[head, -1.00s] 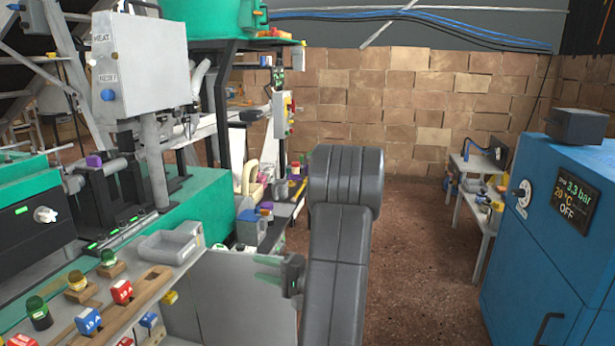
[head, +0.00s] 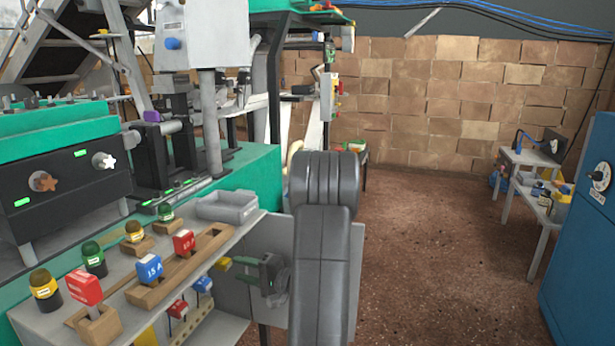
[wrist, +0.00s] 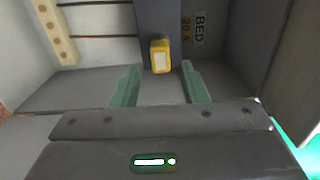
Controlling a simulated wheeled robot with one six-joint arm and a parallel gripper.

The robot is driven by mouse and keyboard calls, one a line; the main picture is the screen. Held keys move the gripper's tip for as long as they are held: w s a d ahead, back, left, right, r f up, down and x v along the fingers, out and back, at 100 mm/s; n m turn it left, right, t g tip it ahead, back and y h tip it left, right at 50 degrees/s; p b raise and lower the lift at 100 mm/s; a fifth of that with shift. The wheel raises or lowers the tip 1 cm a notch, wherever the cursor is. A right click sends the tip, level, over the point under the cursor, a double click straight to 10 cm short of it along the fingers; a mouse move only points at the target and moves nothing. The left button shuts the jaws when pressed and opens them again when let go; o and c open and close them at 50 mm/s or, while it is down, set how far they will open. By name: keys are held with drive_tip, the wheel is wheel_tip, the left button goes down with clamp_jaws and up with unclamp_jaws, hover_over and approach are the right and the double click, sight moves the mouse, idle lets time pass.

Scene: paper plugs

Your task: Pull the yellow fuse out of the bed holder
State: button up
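The yellow fuse (wrist: 160,57) sits at the end of the dark grey bed holder (wrist: 157,20) in the wrist view. A label reading "BED 20 A" (wrist: 192,28) is beside it. My gripper (wrist: 160,84) is open, with its two green fingers apart. The fuse is roughly centred between the finger lines, just beyond the tips, and nothing is gripped. In the head view the yellow fuse (head: 222,264) shows below the shelf edge, and my gripper (head: 240,270) is close to its right. My arm hides part of that area.
A wooden rack (head: 178,268) with red and blue fuses stands on the grey shelf above. Red (head: 178,309) and blue (head: 203,285) fuses sit below it. A blue cabinet (head: 585,230) stands at right; the floor between is open.

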sight(229, 265)
drive_tip(key=shift+b+x, duration=0.75)
drive_tip(key=shift+x, duration=1.2)
clamp_jaws()
